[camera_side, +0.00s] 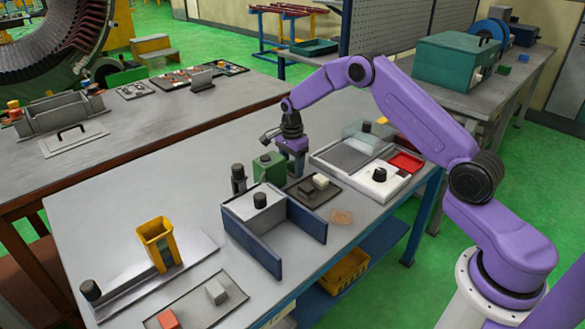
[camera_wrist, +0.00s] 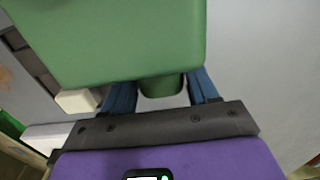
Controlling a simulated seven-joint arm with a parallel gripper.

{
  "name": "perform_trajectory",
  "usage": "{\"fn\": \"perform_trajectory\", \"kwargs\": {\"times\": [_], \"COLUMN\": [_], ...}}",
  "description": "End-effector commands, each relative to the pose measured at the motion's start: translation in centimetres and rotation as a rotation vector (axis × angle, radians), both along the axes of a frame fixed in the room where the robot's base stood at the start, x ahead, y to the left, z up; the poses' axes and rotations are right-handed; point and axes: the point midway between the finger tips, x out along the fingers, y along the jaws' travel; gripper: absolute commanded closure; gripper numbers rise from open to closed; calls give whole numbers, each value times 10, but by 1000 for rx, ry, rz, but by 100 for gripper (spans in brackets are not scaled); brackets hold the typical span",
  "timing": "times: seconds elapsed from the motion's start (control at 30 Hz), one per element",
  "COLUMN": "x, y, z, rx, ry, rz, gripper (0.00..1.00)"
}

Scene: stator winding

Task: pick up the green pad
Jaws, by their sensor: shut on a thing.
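The green pad (camera_side: 268,168) is a boxy green block in the middle of the table in the side view, beside the dark tray. In the wrist view the green pad (camera_wrist: 115,40) fills the upper middle, with a smaller rounded green part below it. My gripper (camera_side: 296,164) is at the right side of the pad in the side view. In the wrist view its blue fingers (camera_wrist: 162,92) lie on both sides of the small green part, shut on it. I cannot tell whether the pad touches the table.
A blue-walled fixture (camera_side: 262,222) stands in front of the pad. A dark tray with small blocks (camera_side: 330,196) lies right of it, and a grey tray with a red section (camera_side: 405,162) lies farther right. A yellow holder (camera_side: 158,240) stands at left. Bare table lies between.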

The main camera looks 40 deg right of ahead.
Motion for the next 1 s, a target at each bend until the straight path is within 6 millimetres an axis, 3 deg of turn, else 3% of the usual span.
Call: {"fn": "perform_trajectory", "kwargs": {"times": [0.27,0.47,0.87,1.0], "x": [0,1,-52,-78], "y": [0,0,5,8], "z": [7,31,94,104], "rx": [0,0,0,0], "ry": [-1,-3,-4,-1], "rz": [0,1,1,1], "gripper": [77,77,77,77]}}
